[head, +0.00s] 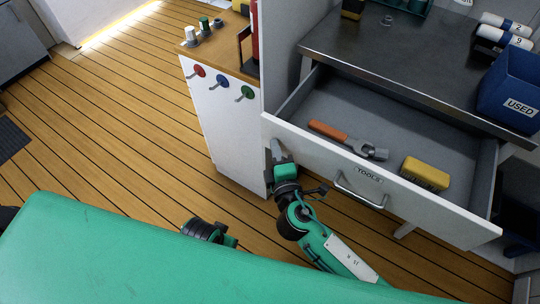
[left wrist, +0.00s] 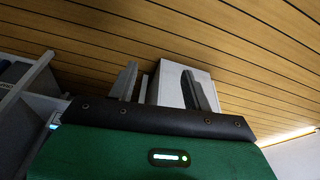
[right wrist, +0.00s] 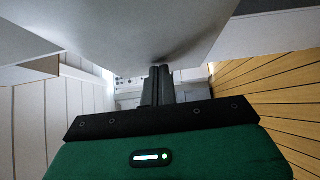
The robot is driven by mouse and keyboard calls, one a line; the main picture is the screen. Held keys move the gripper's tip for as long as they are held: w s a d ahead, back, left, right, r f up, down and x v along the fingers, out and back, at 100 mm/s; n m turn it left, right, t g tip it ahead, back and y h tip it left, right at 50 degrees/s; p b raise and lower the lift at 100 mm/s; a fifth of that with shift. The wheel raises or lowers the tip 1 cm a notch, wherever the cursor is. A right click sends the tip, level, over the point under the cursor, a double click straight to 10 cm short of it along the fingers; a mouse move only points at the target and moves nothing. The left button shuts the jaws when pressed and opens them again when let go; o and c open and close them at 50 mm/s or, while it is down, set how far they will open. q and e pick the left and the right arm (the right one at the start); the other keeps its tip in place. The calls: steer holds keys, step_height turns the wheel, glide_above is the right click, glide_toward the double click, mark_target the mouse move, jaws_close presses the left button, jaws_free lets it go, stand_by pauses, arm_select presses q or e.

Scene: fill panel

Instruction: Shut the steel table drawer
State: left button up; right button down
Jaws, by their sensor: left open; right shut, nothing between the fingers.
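The drawer (head: 300,136) of the steel table (head: 400,70) stands pulled out, its white front labelled TOOLS with a metal bar handle (head: 358,192). An orange-handled wrench (head: 340,136) and a yellow block (head: 425,173) lie inside. My right gripper (head: 277,150) is shut and empty at the left end of the drawer front, away from the handle. In the right wrist view its closed fingers (right wrist: 160,84) are close to a pale panel; contact cannot be told. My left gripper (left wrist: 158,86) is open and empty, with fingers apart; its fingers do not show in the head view.
A white cabinet (head: 225,130) with coloured knobs and a wooden top stands left of the drawer. A blue USED bin (head: 510,90) and white rolls (head: 505,30) sit on the table. Wooden floor (head: 100,110) is clear at left. My green body fills the bottom.

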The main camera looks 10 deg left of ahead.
mark_target(336, 126)
steer(key=w+d, duration=0.1)
steer(key=w, duration=0.4)
steer(key=w+d, duration=0.2)
steer(key=w, duration=0.3)
steer(key=w+d, duration=0.2)
steer(key=w, duration=0.3)
steer(key=shift+w, duration=0.25)
steer(key=w+d, duration=0.1)
steer(key=w, duration=0.2)
steer(key=w+d+b, duration=0.1)
steer(key=w, duration=0.3)
steer(key=w+d, duration=0.1)
steer(key=w, duration=0.2)
steer(key=shift+w+d+b, duration=0.25)
steer(key=shift+w+b, duration=0.1)
steer(key=shift+w+d, duration=0.2)
steer(key=shift+w, duration=0.2)
arm_select(q)
steer(key=v, duration=0.3)
steer(key=shift+d+r, duration=0.1)
steer(key=shift+r, duration=0.25)
arm_select(e)
steer(key=shift+d+r, duration=0.1)
steer(key=shift+r, duration=0.15)
